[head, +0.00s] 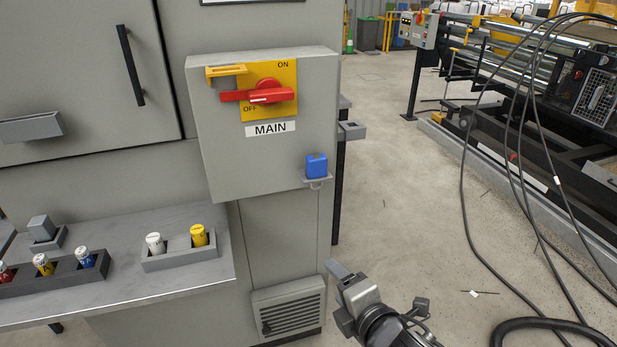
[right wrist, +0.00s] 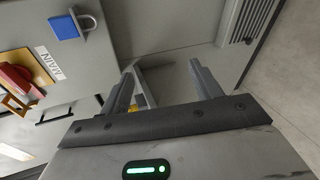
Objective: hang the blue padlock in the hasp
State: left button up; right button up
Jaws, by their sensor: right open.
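The blue padlock (head: 316,165) sits body-up on a small grey bracket (head: 319,179) at the lower right of the grey switch box, with a metal loop showing below. In the right wrist view the padlock (right wrist: 66,26) is at the upper left, its shackle pointing right. A yellow slotted bracket (head: 226,71) is at the box's upper left; I cannot tell if it is the hasp. A red rotary handle (head: 270,95) lies horizontal on a yellow plate. My right gripper (head: 337,271) is open and empty, below the padlock and apart from it. My left gripper is not in view.
The grey switch box (head: 215,150) juts from the cabinet. A metal shelf (head: 190,274) at left carries racks with several coloured capped pieces. A small grey holder (head: 352,130) sticks out right of the box. Black cables (head: 466,200) hang at right.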

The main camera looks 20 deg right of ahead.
jog(key=w+d+r+n+t, duration=0.1)
jog(key=w+r+n+t, duration=0.25)
jog(key=r+n, duration=0.45)
jog(key=n+h+b, duration=0.1)
jog(key=n+b, duration=0.1)
jog(key=n, duration=0.4)
send_near(318, 164)
jog(key=shift+n+t, duration=0.4)
jog(key=shift+t, duration=0.05)
jog(key=w, duration=0.1)
jog(key=w+p, duration=0.1)
jog(key=w, duration=0.3)
jog(key=shift+w+a+f, duration=0.15)
jog(key=shift+a+f, duration=0.15)
jog(key=shift+w+f+p, duration=0.1)
jog(key=shift+w+p, duration=0.2)
jog(key=shift+w, duration=2.75)
jog(key=c, duration=1.1)
